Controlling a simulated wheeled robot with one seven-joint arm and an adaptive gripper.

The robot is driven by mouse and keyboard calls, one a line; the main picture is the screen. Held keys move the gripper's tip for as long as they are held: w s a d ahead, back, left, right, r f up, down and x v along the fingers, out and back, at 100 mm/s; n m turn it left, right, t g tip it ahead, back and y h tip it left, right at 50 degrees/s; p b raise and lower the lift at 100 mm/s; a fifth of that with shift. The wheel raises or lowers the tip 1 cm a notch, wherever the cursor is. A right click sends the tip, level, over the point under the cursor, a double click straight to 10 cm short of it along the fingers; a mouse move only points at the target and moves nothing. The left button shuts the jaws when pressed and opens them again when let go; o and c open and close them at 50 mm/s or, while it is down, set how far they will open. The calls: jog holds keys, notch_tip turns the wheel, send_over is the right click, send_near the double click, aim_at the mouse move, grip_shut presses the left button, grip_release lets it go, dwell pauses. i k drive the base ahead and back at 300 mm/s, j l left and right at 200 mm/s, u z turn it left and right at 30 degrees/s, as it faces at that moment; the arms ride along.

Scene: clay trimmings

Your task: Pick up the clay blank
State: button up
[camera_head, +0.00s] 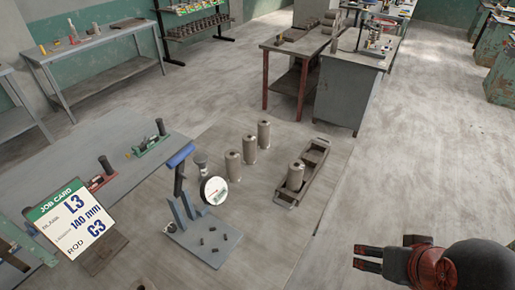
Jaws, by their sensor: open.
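Several grey-brown cylinders that look like clay blanks stand upright at the worktable's right half. Three stand in a slanting row: the near one (233,168), the middle one (249,150) and the far one (264,134). Another cylinder (295,175) stands in the near part of a brown tray (313,178), whose far part looks empty. I cannot tell which one is the task's blank. A job card (78,219) at the left reads L3, 140 mm, rod C3. My gripper (358,257) is open and empty at the lower right, pointing left, well apart from the cylinders.
A blue-handled stand (180,195) with a round dial (214,190) and small dark pieces on its base is left of the cylinders. Red (104,177) and green (152,145) tool holders lie farther left. A grey cabinet (345,90) stands behind. Floor right of the table is clear.

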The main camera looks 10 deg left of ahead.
aim_at(249, 139)
jog(key=i+l+u, duration=0.35)
jog(key=i+l, duration=0.15)
jog(key=i+l+u, duration=0.35)
jog(key=i+l, duration=0.3)
